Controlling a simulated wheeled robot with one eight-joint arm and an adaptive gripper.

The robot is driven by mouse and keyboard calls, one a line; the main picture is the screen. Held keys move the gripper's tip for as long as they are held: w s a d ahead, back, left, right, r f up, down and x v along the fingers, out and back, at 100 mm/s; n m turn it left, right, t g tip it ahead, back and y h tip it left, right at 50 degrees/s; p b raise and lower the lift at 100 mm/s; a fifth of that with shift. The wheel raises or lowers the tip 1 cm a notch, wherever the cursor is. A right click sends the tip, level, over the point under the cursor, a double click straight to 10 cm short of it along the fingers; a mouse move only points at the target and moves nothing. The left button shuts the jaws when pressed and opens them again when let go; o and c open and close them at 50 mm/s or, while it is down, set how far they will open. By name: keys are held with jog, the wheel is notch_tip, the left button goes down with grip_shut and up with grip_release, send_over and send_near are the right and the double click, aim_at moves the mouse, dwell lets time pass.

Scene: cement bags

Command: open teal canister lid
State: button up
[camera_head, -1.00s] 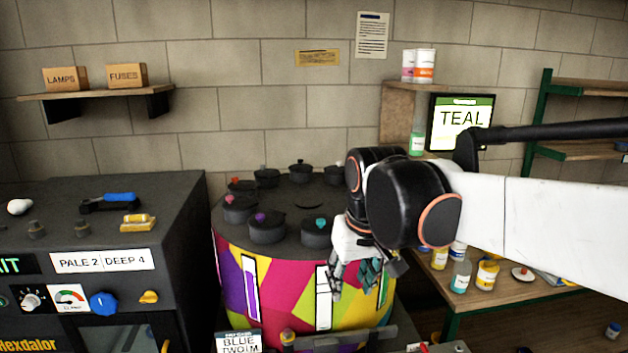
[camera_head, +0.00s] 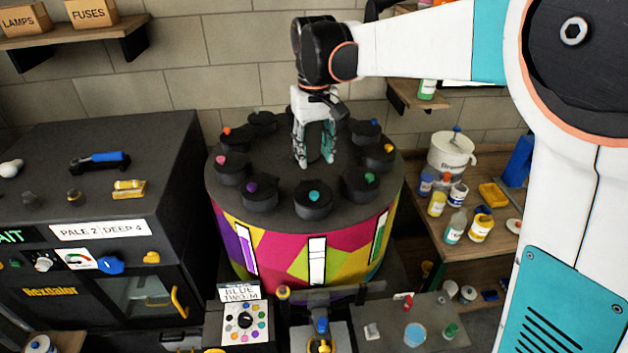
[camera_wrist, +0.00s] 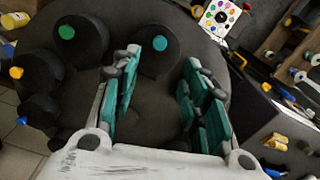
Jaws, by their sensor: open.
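The teal canister (camera_head: 313,204) is a dark, squat pot with a teal knob on its lid. It stands at the front of the round drum top (camera_head: 285,160) in the head view. In the wrist view the canister (camera_wrist: 166,62) is at top centre, beyond and between my fingertips. My gripper (camera_head: 316,160) points down over the middle of the drum top, behind the teal canister in the head view. Its teal-padded fingers are spread and empty, apart from the lid. It also shows in the wrist view (camera_wrist: 160,70).
Several similar canisters ring the drum top, including a purple-knobbed one (camera_head: 259,195) to the left and a green-knobbed one (camera_head: 361,185) to the right. A dark machine (camera_head: 95,215) stands left. A shelf with bottles and a white bucket (camera_head: 450,155) is right.

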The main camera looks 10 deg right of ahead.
aim_at(314, 194)
notch_tip(314, 194, down, 12)
jog(key=shift+f+p, duration=0.1)
jog(key=shift+p, duration=0.3)
grip_shut()
